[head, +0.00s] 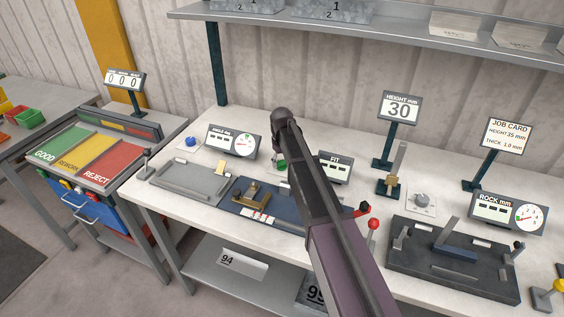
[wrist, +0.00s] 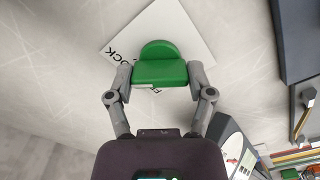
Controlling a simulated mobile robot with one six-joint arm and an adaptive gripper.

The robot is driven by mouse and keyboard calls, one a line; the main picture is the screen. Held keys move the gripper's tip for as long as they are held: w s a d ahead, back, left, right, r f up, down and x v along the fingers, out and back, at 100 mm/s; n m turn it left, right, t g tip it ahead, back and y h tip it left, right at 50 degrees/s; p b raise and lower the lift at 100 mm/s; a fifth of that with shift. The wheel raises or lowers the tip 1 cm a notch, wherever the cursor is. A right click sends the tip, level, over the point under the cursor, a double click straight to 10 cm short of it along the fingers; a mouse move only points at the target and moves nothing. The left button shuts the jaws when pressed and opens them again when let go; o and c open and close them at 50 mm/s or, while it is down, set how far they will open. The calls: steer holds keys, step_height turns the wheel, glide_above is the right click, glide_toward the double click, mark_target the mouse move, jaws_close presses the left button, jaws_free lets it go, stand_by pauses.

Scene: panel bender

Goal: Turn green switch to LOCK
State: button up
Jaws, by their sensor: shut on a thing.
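The green switch (wrist: 160,65) sits on a white square plate (wrist: 190,22) with black lettering, partly readable as "OCK", in the wrist view. My gripper (wrist: 160,80) has one finger on each side of the switch's green grip and is shut on it. Part of the lettering is hidden behind the switch and the left finger. In the head view, a bit of the green switch (head: 281,163) shows below the end of my arm, which hides most of it and the gripper.
An angle gauge (head: 233,143) stands left of the switch and a FIT display (head: 335,167) right of it. A blue fixture (head: 235,205) lies in front. A shelf (head: 400,32) runs above.

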mark_target(282, 160)
steer(key=shift+s, duration=0.15)
steer(key=o, duration=1.1)
steer(key=shift+n, duration=0.3)
steer(key=n, duration=0.4)
steer(key=shift+n, duration=0.4)
steer(key=shift+r+n, duration=0.15)
steer(key=shift+n, duration=0.15)
step_height(282, 160, up, 14)
steer(key=p, duration=1.4)
steer(key=s+d+f+m+b, duration=0.1)
steer(key=s+d+m, duration=0.5)
steer(key=s, duration=0.6)
steer(key=s+d+f+m+b, duration=0.2)
steer(key=s+d+m, duration=0.4)
steer(key=s+d, duration=0.3)
steer(key=s+f, duration=0.1)
steer(key=s, duration=0.2)
steer(key=shift+s+d+b, duration=0.2)
steer(key=shift+d+b, duration=0.05)
steer(key=shift+b, duration=0.05)
